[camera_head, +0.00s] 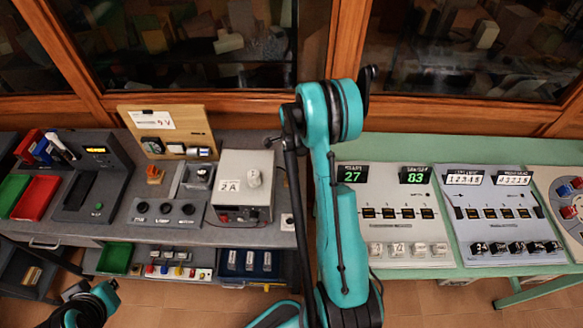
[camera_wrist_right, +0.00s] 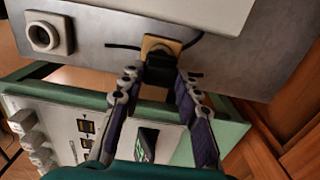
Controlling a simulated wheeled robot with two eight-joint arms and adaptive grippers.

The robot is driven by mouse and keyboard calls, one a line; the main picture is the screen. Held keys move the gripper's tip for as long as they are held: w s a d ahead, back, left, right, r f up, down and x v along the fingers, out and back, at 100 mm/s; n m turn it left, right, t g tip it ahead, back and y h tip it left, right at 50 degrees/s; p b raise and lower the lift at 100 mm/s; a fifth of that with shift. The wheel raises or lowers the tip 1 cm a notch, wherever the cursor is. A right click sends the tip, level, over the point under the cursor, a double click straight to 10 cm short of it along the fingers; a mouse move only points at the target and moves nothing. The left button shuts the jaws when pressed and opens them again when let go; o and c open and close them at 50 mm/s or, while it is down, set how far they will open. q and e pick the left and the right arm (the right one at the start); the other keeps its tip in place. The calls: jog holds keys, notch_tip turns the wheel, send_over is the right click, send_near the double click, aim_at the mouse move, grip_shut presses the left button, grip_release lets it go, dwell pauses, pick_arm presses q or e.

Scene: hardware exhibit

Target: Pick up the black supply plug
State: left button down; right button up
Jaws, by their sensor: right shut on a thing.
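The black supply plug (camera_wrist_right: 159,70) shows in the right wrist view at the edge of a grey bench, against a small yellow-tan block (camera_wrist_right: 158,43). My right gripper (camera_wrist_right: 161,77) is shut on the plug, with one finger on each side of it. I cannot tell whether the plug touches the block or sits in it. In the head view my right arm covers this area, so the plug is hidden there. My left gripper (camera_head: 78,296) is low at the left of the head view, far from the plug; its fingers are too unclear to judge.
A white supply box (camera_head: 238,200) marked 2A stands on the grey bench. The green table (camera_head: 470,272) with counter panels (camera_head: 397,240) is at the right. Glass cabinets line the back.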

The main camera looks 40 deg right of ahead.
notch_tip(320, 180, up, 2)
jog(key=shift+s+r, duration=0.15)
jog(key=s+r, duration=0.3)
jog(key=s, duration=0.2)
jog(key=s+a+r+p, duration=0.1)
jog(key=s+r, duration=0.2)
jog(key=s, duration=0.3)
jog(key=shift+s+r, duration=0.2)
